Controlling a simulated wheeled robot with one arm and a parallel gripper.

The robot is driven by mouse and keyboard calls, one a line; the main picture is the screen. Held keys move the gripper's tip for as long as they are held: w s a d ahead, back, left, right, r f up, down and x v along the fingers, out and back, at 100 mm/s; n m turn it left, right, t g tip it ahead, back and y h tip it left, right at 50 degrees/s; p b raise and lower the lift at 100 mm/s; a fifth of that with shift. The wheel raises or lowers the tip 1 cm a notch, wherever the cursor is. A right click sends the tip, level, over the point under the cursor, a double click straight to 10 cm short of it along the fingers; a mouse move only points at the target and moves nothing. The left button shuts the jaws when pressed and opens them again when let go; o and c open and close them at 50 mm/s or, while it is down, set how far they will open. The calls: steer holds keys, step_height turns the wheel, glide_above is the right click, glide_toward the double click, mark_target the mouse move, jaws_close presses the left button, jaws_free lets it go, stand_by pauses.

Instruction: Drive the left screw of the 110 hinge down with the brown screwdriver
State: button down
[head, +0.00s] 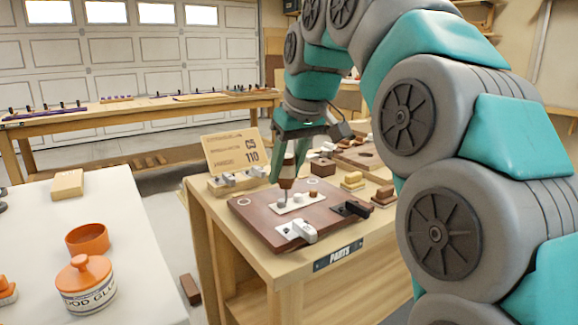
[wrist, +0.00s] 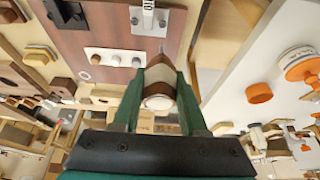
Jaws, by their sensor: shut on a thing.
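My gripper (head: 290,150) is shut on the brown screwdriver (head: 287,177), whose brown and white handle sits between the green fingers (wrist: 158,100) in the wrist view. It is nearly upright, shaft down, over the brown board (head: 262,222). Its tip is near the left end of a pale strip (head: 297,203); I cannot tell whether it touches anything. The pale hinge (head: 299,230) lies at the board's front edge, apart from the screwdriver. In the wrist view this hinge (wrist: 148,18) bears the number 110.
A black hinge (head: 351,209) lies on the board's right side. Several small blocks crowd the bench's back right. A white table (head: 130,215) at left holds a glue jar (head: 85,283) and an orange ring (head: 87,239).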

mark_target(286, 199)
steer(key=shift+f+b, duration=1.4)
steer(key=shift+f, duration=1.3)
steer(key=shift+f, duration=0.35)
stand_by(0.4)
steer(key=m+h, duration=0.1)
steer(key=m, duration=0.2)
steer(key=shift+m+t, duration=0.3)
steer(key=m+h, duration=0.2)
steer(key=m, duration=0.2)
steer(key=shift+f+m, duration=0.1)
steer(key=shift+m, duration=0.2)
steer(key=m+h, duration=0.2)
steer(key=m, duration=0.3)
steer(key=shift+m+g, duration=0.5)
steer(key=shift+m, duration=0.4)
steer(key=shift+h, duration=0.3)
steer(key=shift+n, duration=0.3)
